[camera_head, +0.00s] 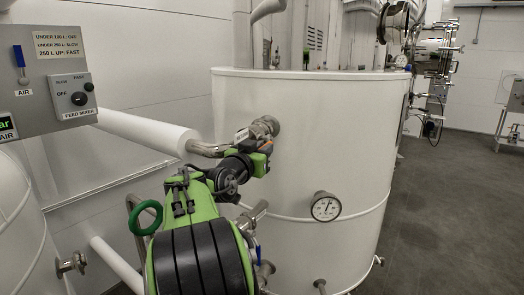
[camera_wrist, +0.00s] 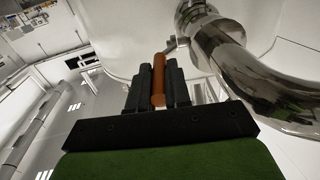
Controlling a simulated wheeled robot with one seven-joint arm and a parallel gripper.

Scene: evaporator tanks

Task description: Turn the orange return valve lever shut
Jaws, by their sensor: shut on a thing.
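The orange return valve lever (camera_wrist: 158,82) stands between the two dark fingers of my gripper (camera_wrist: 157,85) in the wrist view. My gripper is shut on it. The lever's far end meets a small metal stem beside the shiny pipe fitting. In the head view my green and black arm reaches to the valve (camera_head: 264,127) on the white tank's left side. A small bit of orange (camera_head: 267,143) shows there at my gripper (camera_head: 264,150). Most of the lever is hidden there by my gripper.
A curved steel pipe (camera_wrist: 240,75) runs close to my gripper's right in the wrist view. A grey control box (camera_head: 45,75) hangs at left. Open floor (camera_head: 450,220) lies at right.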

